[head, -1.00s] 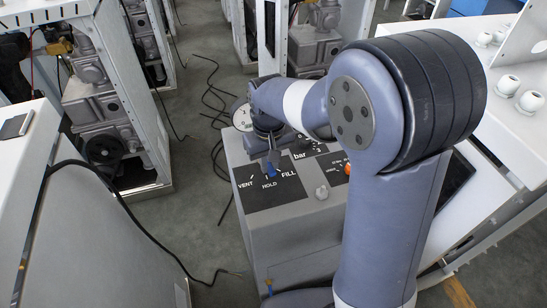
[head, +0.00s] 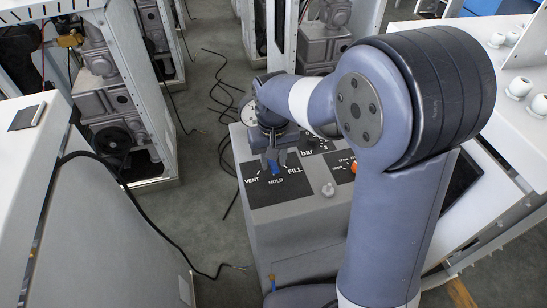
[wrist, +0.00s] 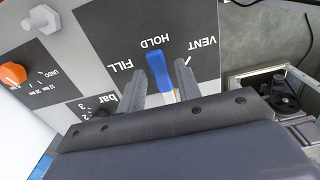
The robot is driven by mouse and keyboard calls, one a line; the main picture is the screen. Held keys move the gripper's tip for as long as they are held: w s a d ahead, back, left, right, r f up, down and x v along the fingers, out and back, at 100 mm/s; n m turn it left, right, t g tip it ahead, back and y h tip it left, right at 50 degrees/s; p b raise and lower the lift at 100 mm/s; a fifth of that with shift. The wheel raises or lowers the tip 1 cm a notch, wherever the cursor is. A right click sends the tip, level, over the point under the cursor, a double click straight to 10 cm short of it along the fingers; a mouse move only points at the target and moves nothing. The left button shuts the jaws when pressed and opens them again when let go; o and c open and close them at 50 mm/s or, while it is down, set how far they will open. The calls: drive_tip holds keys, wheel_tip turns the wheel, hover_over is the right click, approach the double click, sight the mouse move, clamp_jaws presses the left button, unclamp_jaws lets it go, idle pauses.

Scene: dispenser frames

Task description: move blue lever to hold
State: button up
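The blue lever (head: 274,167) is on the black dial plate of the grey box, between the VENT and FILL labels. In the wrist view the blue lever (wrist: 158,70) points toward the HOLD label (wrist: 155,41), with white marks by FILL and VENT on either side. My gripper (wrist: 163,84) is open, its two fingers astride the lever. The left finger in that view is very close to the lever; I cannot tell if it touches. A gap shows on the right side. In the head view my gripper (head: 276,158) is over the lever and partly hides it.
An orange knob (wrist: 13,75) and a grey knob (head: 328,189) sit beside the plate. A round gauge stands behind my wrist. White cabinets with machinery are at the left and back; a white counter with round fittings is at the right.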

sight(273, 164)
drive_tip(key=shift+o, duration=0.7)
wheel_tip(273, 164, up, 11)
drive_tip(key=shift+f, duration=0.1)
wheel_tip(273, 164, down, 11)
drive_tip(key=shift+r, duration=0.1)
drive_tip(key=shift+d+n, duration=0.15)
drive_tip(key=shift+n, duration=0.15)
idle(0.3)
idle(0.4)
